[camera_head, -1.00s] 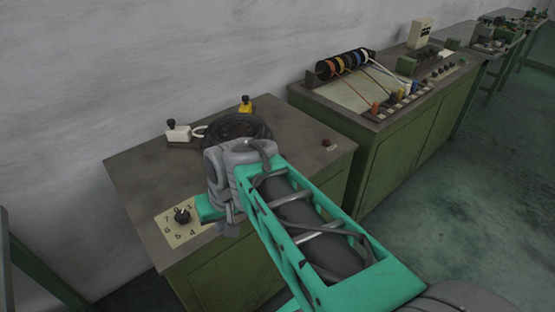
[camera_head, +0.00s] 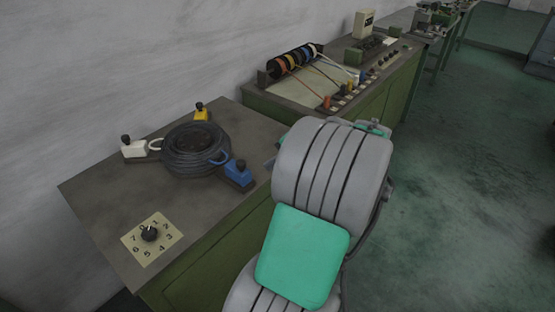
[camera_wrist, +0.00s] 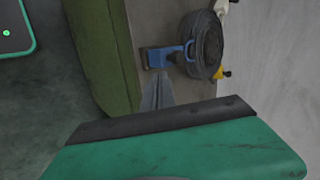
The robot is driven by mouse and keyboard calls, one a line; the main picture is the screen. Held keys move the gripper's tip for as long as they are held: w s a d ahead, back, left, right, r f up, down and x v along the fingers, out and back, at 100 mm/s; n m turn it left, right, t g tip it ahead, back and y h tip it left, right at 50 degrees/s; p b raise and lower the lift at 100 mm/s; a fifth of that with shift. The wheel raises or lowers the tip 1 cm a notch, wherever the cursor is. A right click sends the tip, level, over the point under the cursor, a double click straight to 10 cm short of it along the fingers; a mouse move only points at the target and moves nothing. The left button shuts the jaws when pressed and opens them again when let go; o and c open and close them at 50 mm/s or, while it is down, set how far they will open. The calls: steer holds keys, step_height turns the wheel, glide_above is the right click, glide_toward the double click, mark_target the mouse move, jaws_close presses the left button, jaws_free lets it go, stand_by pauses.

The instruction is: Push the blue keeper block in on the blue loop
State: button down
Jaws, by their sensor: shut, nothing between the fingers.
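The blue keeper block (camera_head: 238,173) with its dark knob sits on the bench top, just right of the dark coil (camera_head: 195,150). The blue loop (camera_head: 218,157) arches between the coil and the block. In the wrist view the blue block (camera_wrist: 157,57) and blue loop (camera_wrist: 189,51) show at the upper middle. I cannot tell how far the block is in on the loop. My gripper (camera_wrist: 158,84) is shut and empty, its grey fingertips close to the block in the wrist view; whether they touch it is unclear. In the head view my arm hides most of the gripper.
A white block (camera_head: 134,149) with a white loop and a yellow block (camera_head: 201,113) stand at the coil's other sides. A numbered dial (camera_head: 149,234) is at the bench's near left. A second bench with coloured spools (camera_head: 292,62) stands beyond. The grey wall rises behind.

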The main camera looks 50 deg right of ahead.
mark_target(245, 168)
steer(key=w+f, duration=0.1)
steer(key=w, duration=0.1)
steer(key=w+a+f, duration=0.1)
steer(key=w, duration=0.1)
steer(key=w+f+p, duration=0.1)
steer(key=w, duration=0.1)
steer(key=shift+w+a, duration=0.15)
steer(key=shift+w, duration=0.3)
steer(key=w+p, duration=0.1)
steer(key=w, duration=0.4)
steer(key=shift+w+a, duration=0.1)
steer(key=shift+w, duration=0.25)
